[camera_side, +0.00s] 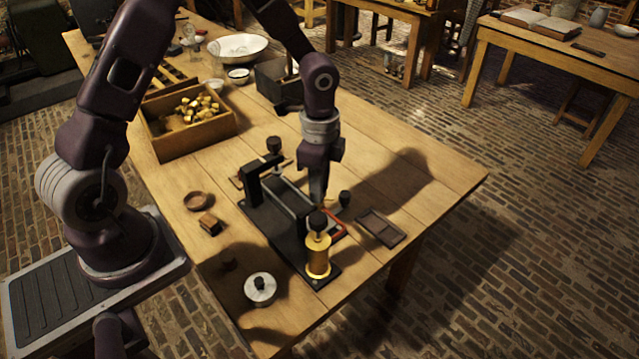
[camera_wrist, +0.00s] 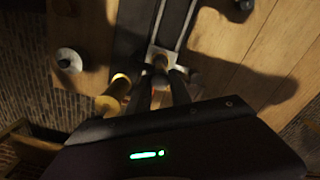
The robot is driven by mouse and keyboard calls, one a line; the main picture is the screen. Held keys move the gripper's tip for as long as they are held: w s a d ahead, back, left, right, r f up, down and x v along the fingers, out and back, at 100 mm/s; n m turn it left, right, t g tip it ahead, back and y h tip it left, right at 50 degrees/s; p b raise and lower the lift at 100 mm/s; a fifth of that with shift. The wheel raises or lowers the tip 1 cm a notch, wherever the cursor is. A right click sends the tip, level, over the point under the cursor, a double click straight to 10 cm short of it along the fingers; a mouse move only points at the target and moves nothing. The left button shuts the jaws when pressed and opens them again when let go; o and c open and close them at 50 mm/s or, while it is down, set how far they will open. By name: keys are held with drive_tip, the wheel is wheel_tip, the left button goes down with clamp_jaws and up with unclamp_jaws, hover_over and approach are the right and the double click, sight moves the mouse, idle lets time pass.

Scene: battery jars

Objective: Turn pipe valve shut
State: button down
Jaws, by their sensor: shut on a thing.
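No pipe valve can be made out for certain. A black apparatus (camera_side: 282,232) with a long rail stands on the wooden table. A brass cylinder (camera_side: 317,258) with a black knob on top stands upright at its near end; it also shows in the wrist view (camera_wrist: 113,92), left of my fingers. My gripper (camera_side: 321,203) points down over the rail. In the wrist view its fingers (camera_wrist: 160,76) close around a small brownish knob (camera_wrist: 160,61) on a pale square plate (camera_wrist: 163,52). The side view hides this grip behind the fingers and the cylinder's knob.
A wooden box (camera_side: 187,122) of small blocks stands behind left. A metal disc with a black knob (camera_side: 260,289) lies in front left. A dark shallow tray (camera_side: 381,228) lies right of the apparatus. The table's right end (camera_side: 445,185) is clear.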

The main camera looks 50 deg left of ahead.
drive_tip(key=n, duration=0.4)
drive_tip(key=shift+n, duration=2.7)
drive_tip(key=shift+w, duration=0.1)
drive_tip(key=c, duration=1.2)
unclamp_jaws()
drive_tip(key=shift+o, duration=0.2)
wheel_tip(320, 180, up, 7)
drive_tip(key=shift+r, duration=0.1)
